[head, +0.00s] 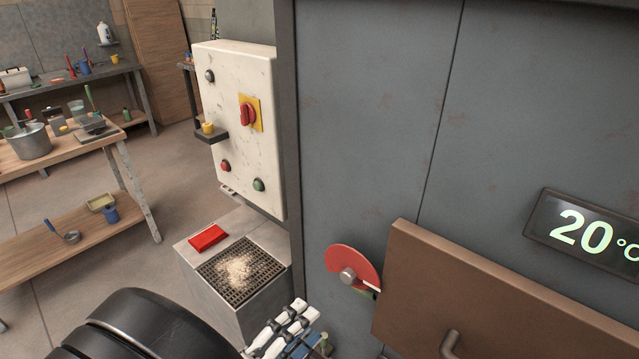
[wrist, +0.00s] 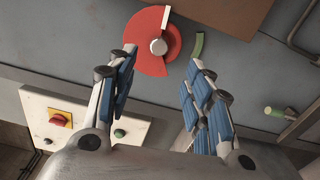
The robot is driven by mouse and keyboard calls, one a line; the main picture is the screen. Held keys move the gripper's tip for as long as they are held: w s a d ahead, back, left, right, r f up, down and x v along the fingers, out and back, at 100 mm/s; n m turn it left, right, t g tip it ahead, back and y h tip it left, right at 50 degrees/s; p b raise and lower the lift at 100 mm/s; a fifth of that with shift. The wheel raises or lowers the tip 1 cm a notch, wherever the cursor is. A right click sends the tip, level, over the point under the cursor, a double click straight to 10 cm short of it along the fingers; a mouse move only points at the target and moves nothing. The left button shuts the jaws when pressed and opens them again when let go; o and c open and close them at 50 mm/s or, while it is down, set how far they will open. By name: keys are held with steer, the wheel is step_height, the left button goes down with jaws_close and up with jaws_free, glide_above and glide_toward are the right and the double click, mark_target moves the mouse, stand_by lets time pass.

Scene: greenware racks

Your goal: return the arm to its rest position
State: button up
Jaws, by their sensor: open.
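My gripper (head: 292,328) shows at the bottom middle of the head view, below and left of a red round dial (head: 345,262) on the grey metal front. In the wrist view my gripper (wrist: 158,85) has its two blue-padded fingers wide apart with nothing between them. The red dial (wrist: 147,50) with its pale knob and white pointer lies beyond the fingertips, apart from them as far as I can tell. My dark arm fills the bottom left of the head view.
A white control box (head: 235,150) with a red-and-yellow switch (head: 248,114) hangs left of the grey front (head: 370,100). Below it stands a metal stand with a grate (head: 215,275) and a red block (head: 208,237). A brown panel (head: 480,290) juts out at right.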

steer(key=s+d+r+m+g+y, duration=0.1)
steer(key=s+d+m+g, duration=0.1)
steer(key=d+m+g, duration=0.5)
steer(key=s+d+r+g, duration=0.25)
steer(key=d+g, duration=0.35)
steer(key=d, duration=0.5)
steer(key=s+d+r+m+t+y, duration=0.1)
steer(key=s+r+m+t+y, duration=0.2)
steer(key=y, duration=0.7)
steer(key=shift+s+d+r+m+t, duration=0.15)
steer(key=shift+s+r+m+t, duration=0.15)
steer(key=shift+s+r+m, duration=0.65)
steer(key=shift+s+f+n, duration=0.15)
steer(key=shift+f+n, duration=0.05)
steer(key=shift+n, duration=0.05)
